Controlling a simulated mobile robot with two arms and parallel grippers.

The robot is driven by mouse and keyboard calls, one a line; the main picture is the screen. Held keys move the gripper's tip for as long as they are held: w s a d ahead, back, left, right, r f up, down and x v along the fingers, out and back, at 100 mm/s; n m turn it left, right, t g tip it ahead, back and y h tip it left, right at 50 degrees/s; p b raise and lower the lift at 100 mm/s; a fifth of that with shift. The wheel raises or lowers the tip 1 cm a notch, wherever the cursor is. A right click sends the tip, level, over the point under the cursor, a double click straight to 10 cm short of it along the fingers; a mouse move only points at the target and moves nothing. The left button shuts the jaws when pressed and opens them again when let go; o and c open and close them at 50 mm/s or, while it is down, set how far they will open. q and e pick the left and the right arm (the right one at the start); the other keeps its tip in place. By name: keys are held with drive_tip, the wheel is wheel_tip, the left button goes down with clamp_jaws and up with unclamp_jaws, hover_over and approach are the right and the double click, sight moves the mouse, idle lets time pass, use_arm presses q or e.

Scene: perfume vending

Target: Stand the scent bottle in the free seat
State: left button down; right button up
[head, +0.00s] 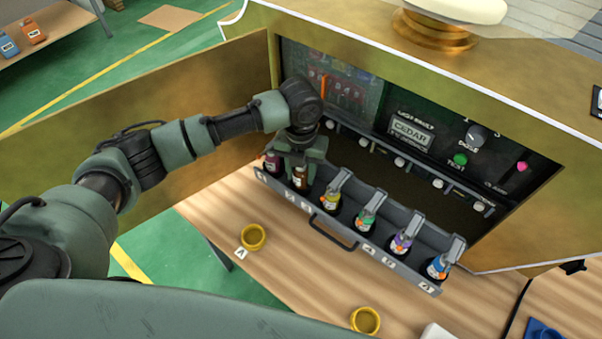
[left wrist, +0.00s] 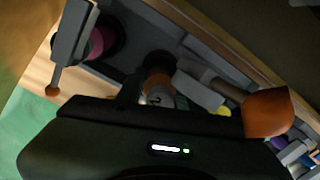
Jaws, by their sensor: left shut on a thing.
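My left gripper (head: 300,163) reaches down over the second seat from the left in the grey tray (head: 408,274). It is shut on a brown scent bottle (head: 300,180), which stands about upright at that seat. In the left wrist view, the brown bottle (left wrist: 157,84) shows a pale label; its base is hidden, so I cannot tell whether it is fully seated. A maroon bottle (head: 272,162) stands to its left. Yellow (head: 330,202), green (head: 365,220), purple (head: 401,243) and blue (head: 438,266) bottles stand to its right. My right gripper is not in view.
The tray extends from a brass-coloured cabinet with a control panel and a display (head: 411,130) reading CEDAR. Its open door (head: 150,110) stands at left behind my arm. Two yellow cups (head: 253,237) (head: 365,320) stand on the wooden table, which has clear room before the tray.

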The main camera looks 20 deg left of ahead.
use_arm(q)
drive_tip(key=shift+f, duration=0.65)
drive_tip(key=shift+f, duration=0.1)
drive_tip(key=c, duration=0.9)
unclamp_jaws()
wheel_tip(320, 180, up, 12)
drive_tip(key=shift+r+b, duration=0.15)
drive_tip(key=shift+b, duration=0.65)
